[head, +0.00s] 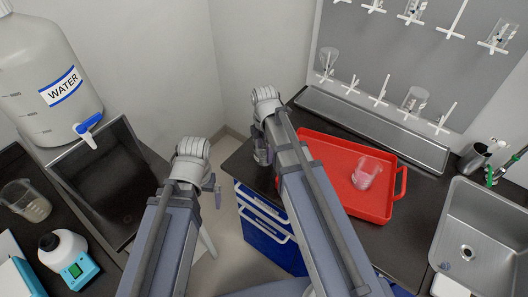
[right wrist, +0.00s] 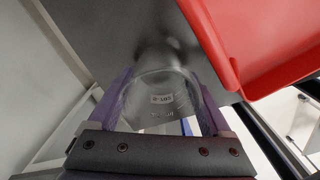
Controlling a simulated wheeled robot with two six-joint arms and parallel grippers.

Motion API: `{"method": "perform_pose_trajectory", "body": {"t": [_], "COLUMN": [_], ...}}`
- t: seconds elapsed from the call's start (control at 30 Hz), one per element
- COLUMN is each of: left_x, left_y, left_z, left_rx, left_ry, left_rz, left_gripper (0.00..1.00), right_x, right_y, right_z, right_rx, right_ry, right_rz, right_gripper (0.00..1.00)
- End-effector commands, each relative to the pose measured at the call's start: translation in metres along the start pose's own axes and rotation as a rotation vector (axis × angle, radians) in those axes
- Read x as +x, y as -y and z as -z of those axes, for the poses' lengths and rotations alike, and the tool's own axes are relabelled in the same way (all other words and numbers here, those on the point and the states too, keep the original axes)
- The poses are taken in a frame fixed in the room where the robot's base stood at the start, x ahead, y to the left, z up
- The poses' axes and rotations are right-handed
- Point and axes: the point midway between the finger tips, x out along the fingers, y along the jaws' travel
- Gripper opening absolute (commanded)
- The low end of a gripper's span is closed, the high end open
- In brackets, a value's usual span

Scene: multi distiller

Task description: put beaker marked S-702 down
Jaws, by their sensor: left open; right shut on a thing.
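A clear glass beaker (right wrist: 160,103) with a small white label is in the right wrist view; the label is blurred but looks like S-702. My right gripper (right wrist: 160,90) is shut on it, with a purple finger on each side. In the head view the beaker (head: 262,153) shows partly beside my right arm, near the left edge of the dark counter (head: 400,245). I cannot tell whether its base touches the counter. My left gripper (head: 212,190) is open and empty, left of the counter, mostly hidden by its own arm.
A red tray (head: 390,205) with a beaker of pink liquid (head: 366,173) lies on the counter, right of my right arm. A sink (head: 485,240) is further right. A pegboard (head: 400,60) with glassware stands behind. Blue drawers (head: 270,240) are under the counter's edge.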

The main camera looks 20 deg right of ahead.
Motion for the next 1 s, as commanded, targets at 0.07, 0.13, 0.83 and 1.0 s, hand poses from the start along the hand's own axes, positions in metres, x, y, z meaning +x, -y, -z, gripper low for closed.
{"method": "perform_pose_trajectory", "body": {"t": [0.07, 0.13, 0.83, 1.0], "left_x": [0.0, 0.0, -0.016, -0.038], "left_y": [0.0, 0.0, 0.002, 0.004], "left_z": [0.0, 0.0, -0.001, -0.002], "left_rx": [0.0, 0.0, 0.0, 0.0], "left_ry": [0.0, 0.0, 0.0, 0.0], "left_rz": [0.0, 0.0, 0.0, 0.0], "left_gripper": [1.0, 1.0, 1.0, 1.0], "right_x": [0.0, 0.0, -0.016, -0.038], "right_y": [0.0, 0.0, 0.0, 0.0], "right_z": [0.0, 0.0, 0.0, 0.0], "right_rx": [0.0, 0.0, 0.0, 0.0], "right_ry": [0.0, 0.0, 0.0, 0.0], "right_rz": [0.0, 0.0, 0.0, 0.0], "right_gripper": [0.53, 0.45, 0.24, 0.24]}}
